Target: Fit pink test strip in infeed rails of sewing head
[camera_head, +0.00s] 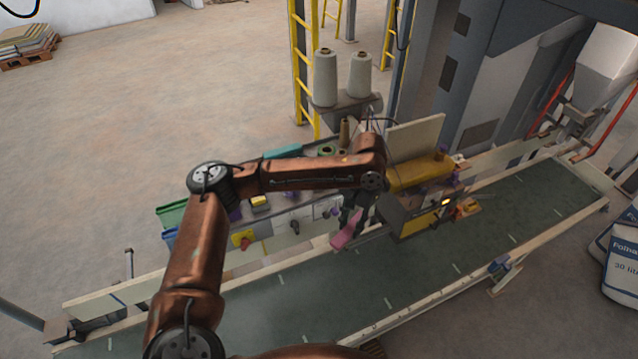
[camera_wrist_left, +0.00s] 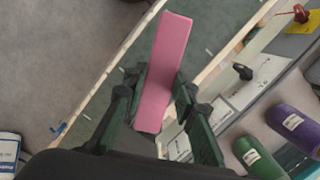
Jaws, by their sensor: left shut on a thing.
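The pink test strip (camera_head: 346,234) is a flat pink bar. My left gripper (camera_head: 350,215) is shut on it and holds it above the conveyor, left of the sewing head. In the left wrist view the strip (camera_wrist_left: 165,70) stands out lengthwise between the two dark green fingers of the gripper (camera_wrist_left: 160,98). The sewing head (camera_head: 410,212) is a yellow and grey machine beside the conveyor. Its infeed rails cannot be made out clearly, and my left arm hides part of the area. My right gripper is not in view.
The dark green conveyor belt (camera_head: 460,285) runs diagonally between pale side rails. Behind the belt stands a bench with thread cones (camera_head: 325,78) above it. The left wrist view shows green (camera_wrist_left: 262,158) and purple (camera_wrist_left: 292,127) spools. Sacks (camera_head: 622,262) lie at the right.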

